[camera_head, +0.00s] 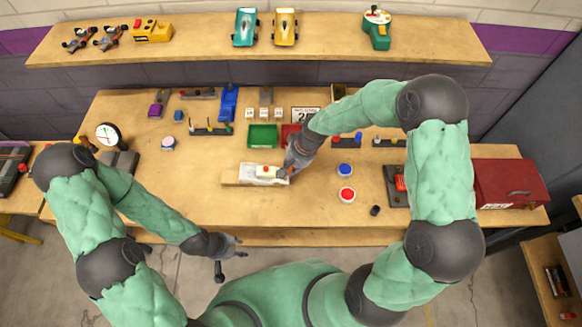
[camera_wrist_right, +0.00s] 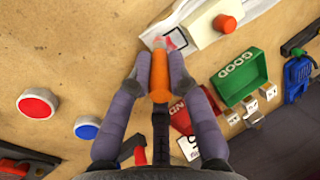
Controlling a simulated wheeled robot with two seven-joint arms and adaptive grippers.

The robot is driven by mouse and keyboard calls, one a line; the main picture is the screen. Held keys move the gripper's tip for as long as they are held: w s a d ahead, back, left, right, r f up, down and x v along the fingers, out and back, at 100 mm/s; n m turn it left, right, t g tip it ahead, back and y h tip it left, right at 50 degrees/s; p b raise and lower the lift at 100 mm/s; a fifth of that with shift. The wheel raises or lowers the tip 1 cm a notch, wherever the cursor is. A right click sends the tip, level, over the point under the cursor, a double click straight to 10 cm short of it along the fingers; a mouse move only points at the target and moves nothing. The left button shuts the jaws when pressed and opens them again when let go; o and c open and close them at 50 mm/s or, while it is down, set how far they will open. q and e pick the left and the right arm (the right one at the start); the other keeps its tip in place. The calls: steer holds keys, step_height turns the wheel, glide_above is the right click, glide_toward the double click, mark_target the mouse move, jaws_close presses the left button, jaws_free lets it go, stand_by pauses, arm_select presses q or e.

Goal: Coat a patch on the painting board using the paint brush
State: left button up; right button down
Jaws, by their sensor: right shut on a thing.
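The painting board (camera_head: 234,176) lies near the middle of the workbench; in the right wrist view it shows a dark-outlined patch (camera_wrist_right: 177,31) on its white face. My right gripper (camera_wrist_right: 159,88) is shut on the orange handle of the paint brush (camera_wrist_right: 159,70). The reddish brush tip overlaps the edge of the patch; I cannot tell whether it touches. In the head view my right gripper (camera_head: 289,171) is at the board's right end and hides most of the brush. My left gripper (camera_head: 232,257) is open and empty, in front of the bench's front edge.
A white block with an orange knob (camera_wrist_right: 225,24) sits on the board. Blue (camera_head: 344,170) and red (camera_head: 347,194) round buttons are to the right. Green (camera_head: 262,136) and red bins stand behind. The bench front left of the board is clear.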

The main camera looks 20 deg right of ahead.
steer(key=shift+a+f, duration=0.1)
steer(key=shift+f, duration=0.15)
steer(key=shift+w, duration=0.1)
stand_by(1.6)
steer(key=shift+r, duration=0.1)
steer(key=shift+p+v, duration=2)
steer(key=shift+v, duration=0.95)
steer(key=p+v, duration=0.2)
steer(key=v, duration=0.1)
